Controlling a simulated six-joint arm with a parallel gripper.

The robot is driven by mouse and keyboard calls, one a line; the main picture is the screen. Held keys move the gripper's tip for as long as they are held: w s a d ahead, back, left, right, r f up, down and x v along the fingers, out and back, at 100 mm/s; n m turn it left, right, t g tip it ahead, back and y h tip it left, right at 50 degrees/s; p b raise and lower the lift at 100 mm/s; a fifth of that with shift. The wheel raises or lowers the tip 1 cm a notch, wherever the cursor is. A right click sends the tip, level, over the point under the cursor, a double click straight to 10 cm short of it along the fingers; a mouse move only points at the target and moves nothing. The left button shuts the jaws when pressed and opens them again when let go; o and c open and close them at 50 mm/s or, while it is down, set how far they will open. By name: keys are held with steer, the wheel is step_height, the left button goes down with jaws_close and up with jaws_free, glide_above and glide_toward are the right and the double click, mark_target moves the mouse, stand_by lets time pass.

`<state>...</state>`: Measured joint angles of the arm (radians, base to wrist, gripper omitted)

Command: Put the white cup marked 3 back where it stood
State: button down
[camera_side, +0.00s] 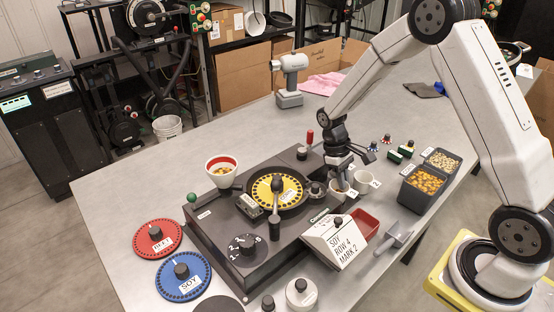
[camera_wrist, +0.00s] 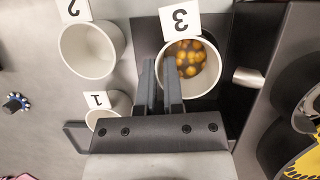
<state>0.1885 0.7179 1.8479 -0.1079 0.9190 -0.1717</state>
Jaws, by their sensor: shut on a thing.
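The white cup marked 3 (camera_wrist: 217,84) shows in the wrist view with its number card (camera_wrist: 180,20) at the rim and yellow-orange seeds inside. My gripper (camera_wrist: 160,62) is shut on its near-left wall, one finger inside the rim and one outside. In the side view my gripper (camera_side: 340,170) is low at the right side of the dark seed meter (camera_side: 215,215), and the held cup is partly hidden there. A dark part of the meter shows around the cup from above; I cannot tell whether the cup touches it.
White cup 2 (camera_wrist: 90,68) and smaller white cup 1 (camera_wrist: 107,108) stand to the left in the wrist view, both looking empty. A metal spout (camera_wrist: 248,78) is just right of cup 3. In the side view, a red tray (camera_side: 363,224), scoop (camera_side: 395,238) and seed bins (camera_side: 425,182) are nearby.

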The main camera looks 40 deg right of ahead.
steer(key=shift+r, duration=0.8)
steer(key=shift+r, duration=0.35)
steer(key=shift+r, duration=0.75)
steer(key=shift+r, duration=1.2)
steer(key=shift+r, duration=0.1)
step_height(320, 180, up, 11)
steer(key=w+d+n+h, duration=0.1)
steer(key=w+d+n, duration=0.25)
steer(key=w, duration=0.25)
steer(key=w+d+n+t+h, duration=0.1)
steer(key=w+d+n+h, duration=0.1)
steer(key=w+n, duration=0.3)
steer(key=w+d+n+h, duration=0.1)
steer(key=w+d+n, duration=0.15)
steer(key=w, duration=0.45)
step_height(320, 180, down, 11)
steer(key=shift+w+d+r, duration=0.15)
steer(key=shift+d+r, duration=0.05)
steer(key=shift+d, duration=0.1)
stand_by(0.6)
steer(key=shift+f, duration=0.2)
